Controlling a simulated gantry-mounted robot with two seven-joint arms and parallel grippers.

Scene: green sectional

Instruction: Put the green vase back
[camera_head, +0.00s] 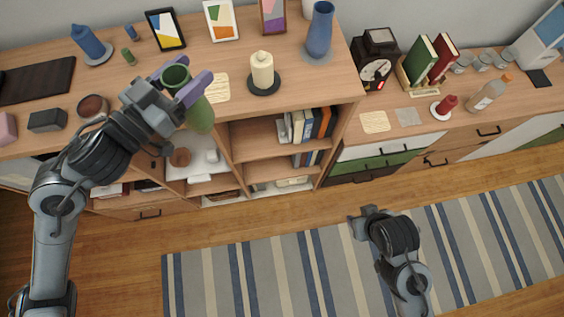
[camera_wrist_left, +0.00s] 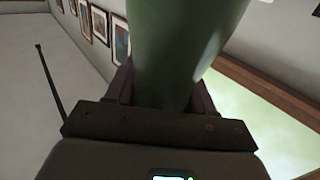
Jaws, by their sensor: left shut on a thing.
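The green vase (camera_head: 201,115) is held by my left gripper (camera_head: 182,84) in front of the shelf unit's top edge in the head view. The gripper's purple fingers are shut on it, one on each side. The vase is tilted, its open mouth facing the head camera. In the left wrist view the vase (camera_wrist_left: 185,50) fills the upper middle, between the fingers. My right gripper (camera_head: 367,217) is low over the striped rug, away from the furniture. Its fingers are too unclear to tell their state.
The wooden shelf top (camera_head: 335,85) carries a blue vase (camera_head: 319,32), a cream candle (camera_head: 262,72) on a dark plate, a brown bowl (camera_head: 93,106) and picture frames. Bare wood shows between the candle and the blue vase. Open shelves below hold books (camera_head: 307,125).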

